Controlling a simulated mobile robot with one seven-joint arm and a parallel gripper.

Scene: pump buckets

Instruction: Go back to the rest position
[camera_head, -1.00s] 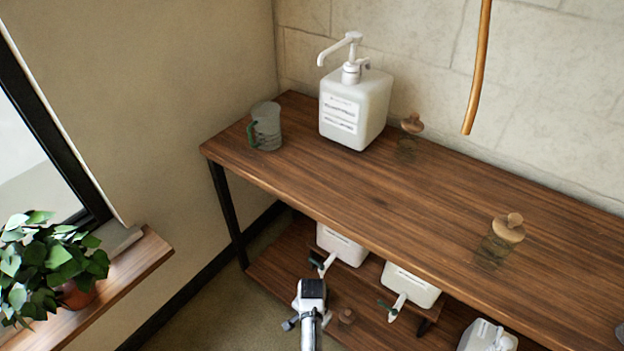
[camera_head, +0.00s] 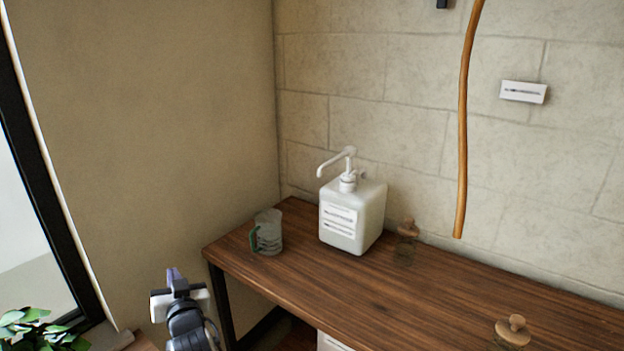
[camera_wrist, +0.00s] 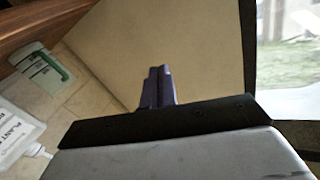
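My gripper (camera_head: 174,274) is in the lower left of the head view, left of the wooden table (camera_head: 330,308) and in front of the bare wall. In the wrist view its two purple fingers (camera_wrist: 158,84) are together with nothing visible between them. A white pump bucket (camera_head: 352,214) with a label stands upright on the table near the wall. It also shows at the left of the wrist view (camera_wrist: 14,128), partly cut off. A clear mug with a green handle (camera_head: 268,232) stands left of the bucket and shows in the wrist view (camera_wrist: 38,70). My gripper is apart from all of these.
Glass jars with wooden lids stand right of the bucket (camera_head: 405,244) and at the lower right (camera_head: 513,333). A brown hose (camera_head: 464,130) hangs by the stone wall. A plant (camera_head: 40,333) and a window are at the left. The table's middle is clear.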

